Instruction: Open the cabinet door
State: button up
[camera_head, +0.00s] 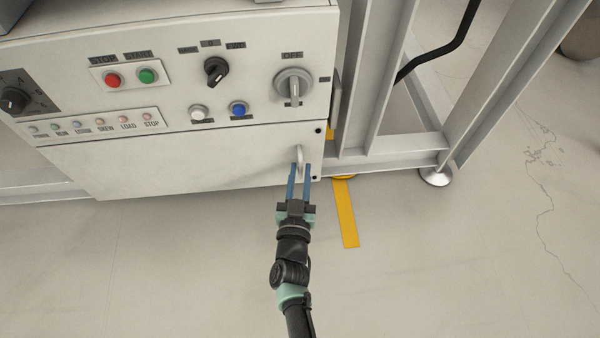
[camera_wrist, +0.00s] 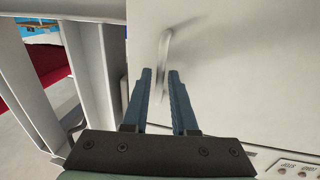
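The cabinet door (camera_head: 170,163) is the pale lower panel of the control cabinet, and it looks shut and flush with the front. It also fills much of the wrist view (camera_wrist: 240,75). Its light upright bar handle (camera_head: 299,156) is near the right edge. My gripper (camera_head: 299,168) is open at the handle, with one blue finger on each side of it. In the wrist view the handle (camera_wrist: 164,62) runs down between the fingertips (camera_wrist: 160,74), with gaps visible beside it. I cannot tell how deep the handle sits between the fingers.
Above the door is a control panel (camera_head: 130,105) with buttons, knobs and a rotary switch (camera_head: 294,84). A grey metal frame (camera_head: 385,150) stands close to the right, with a round foot (camera_head: 436,176). A yellow floor strip (camera_head: 345,215) lies nearby. The floor before the door is clear.

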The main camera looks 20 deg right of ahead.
grip_shut()
dwell(1.1)
